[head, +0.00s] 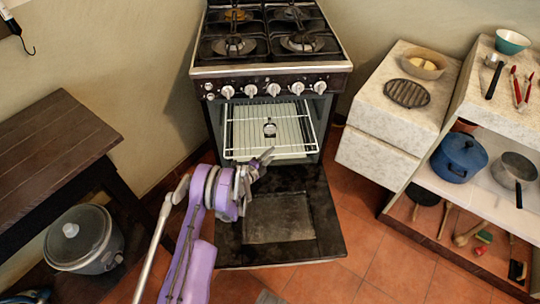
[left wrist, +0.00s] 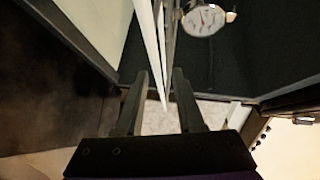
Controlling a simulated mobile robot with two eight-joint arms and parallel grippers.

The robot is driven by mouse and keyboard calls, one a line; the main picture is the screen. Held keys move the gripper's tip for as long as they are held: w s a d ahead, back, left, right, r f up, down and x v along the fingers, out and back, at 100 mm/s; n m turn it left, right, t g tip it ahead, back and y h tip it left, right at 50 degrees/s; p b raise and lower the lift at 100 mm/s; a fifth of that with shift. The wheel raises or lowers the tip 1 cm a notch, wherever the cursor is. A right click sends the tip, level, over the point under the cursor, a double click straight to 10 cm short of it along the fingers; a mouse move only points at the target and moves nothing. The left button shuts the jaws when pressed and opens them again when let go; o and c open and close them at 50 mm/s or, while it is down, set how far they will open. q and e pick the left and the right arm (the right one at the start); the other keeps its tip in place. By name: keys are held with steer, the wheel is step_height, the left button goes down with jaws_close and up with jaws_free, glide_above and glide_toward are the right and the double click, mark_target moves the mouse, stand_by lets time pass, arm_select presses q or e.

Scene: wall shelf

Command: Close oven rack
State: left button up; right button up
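The oven (head: 275,85) stands at centre with its door (head: 280,215) folded down flat. Its white wire rack (head: 240,135) lies level in the oven opening, its front edge near the door hinge. A round dial gauge (head: 269,128) sits on the rack; it also shows in the left wrist view (left wrist: 203,19). My left gripper (head: 264,160) is at the rack's front left, above the open door. In the left wrist view its two fingers (left wrist: 158,103) are apart, with a white bar reaching toward the gap between them. I cannot tell if they touch it. My right gripper is out of view.
A brown wooden table (head: 55,140) with a rice cooker (head: 84,240) below it stands at left. A white drawer cabinet (head: 378,160) and a shelf with a blue pot (head: 459,158) stand at right. Tiled floor (head: 375,250) is clear right of the door.

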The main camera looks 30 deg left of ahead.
arm_select(q)
jaws_close()
stand_by(1.3)
